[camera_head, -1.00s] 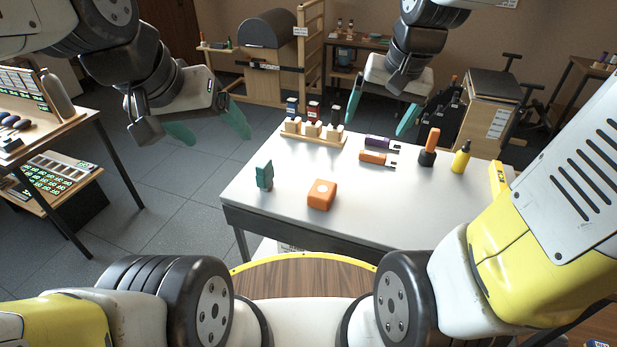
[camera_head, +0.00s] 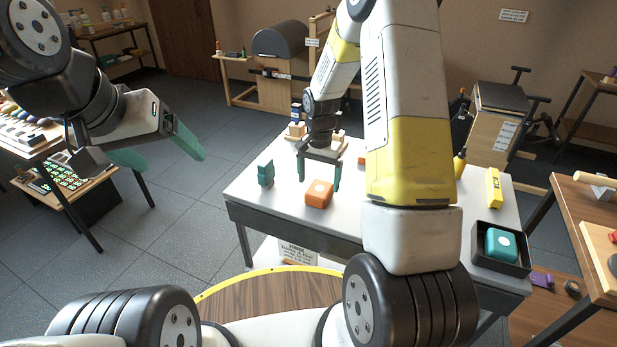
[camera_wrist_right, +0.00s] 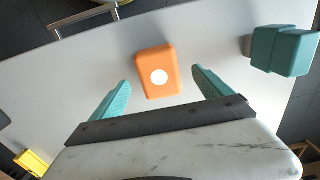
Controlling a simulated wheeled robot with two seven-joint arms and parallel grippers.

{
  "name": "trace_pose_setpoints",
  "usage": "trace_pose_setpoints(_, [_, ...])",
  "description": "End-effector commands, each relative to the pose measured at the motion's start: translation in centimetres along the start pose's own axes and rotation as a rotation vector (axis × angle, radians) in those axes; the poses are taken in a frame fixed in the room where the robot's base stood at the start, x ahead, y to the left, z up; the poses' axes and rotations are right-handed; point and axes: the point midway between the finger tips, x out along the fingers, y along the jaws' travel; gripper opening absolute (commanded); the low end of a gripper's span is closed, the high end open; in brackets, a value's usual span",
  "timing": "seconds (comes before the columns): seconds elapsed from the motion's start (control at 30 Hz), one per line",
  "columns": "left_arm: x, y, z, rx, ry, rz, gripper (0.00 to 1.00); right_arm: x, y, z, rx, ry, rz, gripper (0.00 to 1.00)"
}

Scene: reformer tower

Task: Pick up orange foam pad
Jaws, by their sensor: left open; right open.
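My right gripper (camera_head: 319,185) is open, with teal fingers pointing down above the table behind the pad. It shows at the bottom of the right wrist view (camera_wrist_right: 160,78), empty. My left gripper (camera_head: 160,150) is open and empty, off the table's left side over the floor.
A teal block (camera_head: 265,173) stands left of the pad. A black tray (camera_head: 484,261) with a teal pad (camera_head: 501,244) sits at the table's right end. A yellow item (camera_head: 494,187) lies near the right edge. My right arm hides part of the tabletop.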

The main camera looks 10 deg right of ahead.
Motion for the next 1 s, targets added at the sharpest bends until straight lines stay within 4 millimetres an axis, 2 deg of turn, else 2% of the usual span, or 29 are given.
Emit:
trace_pose_setpoints(0.3, [0.0, 0.0, 0.0, 0.0, 0.0, 0.0, 0.81, 4.5, 0.2, -0.3, -0.001, -0.003, 0.001, 0.89])
trace_pose_setpoints(0.43, [0.0, 0.0, 0.0, 0.0, 0.0, 0.0, 0.81, 5.2, 0.1, -0.4, -0.002, -0.001, 0.0, 0.89])
trace_pose_setpoints(0.63, [0.0, 0.0, 0.0, 0.0, 0.0, 0.0, 0.81, 5.2, 0.1, -0.4, -0.001, 0.0, -0.001, 0.89])
trace_pose_setpoints(0.67, [0.0, 0.0, 0.0, 0.0, 0.0, 0.0, 0.81, 5.2, 0.1, -0.4, -0.001, -0.001, -0.001, 0.85])
trace_pose_setpoints(1.0, [0.0, 0.0, 0.0, 0.0, 0.0, 0.0, 0.81, 5.2, 0.1, -0.4, -0.001, -0.001, -0.001, 0.19])
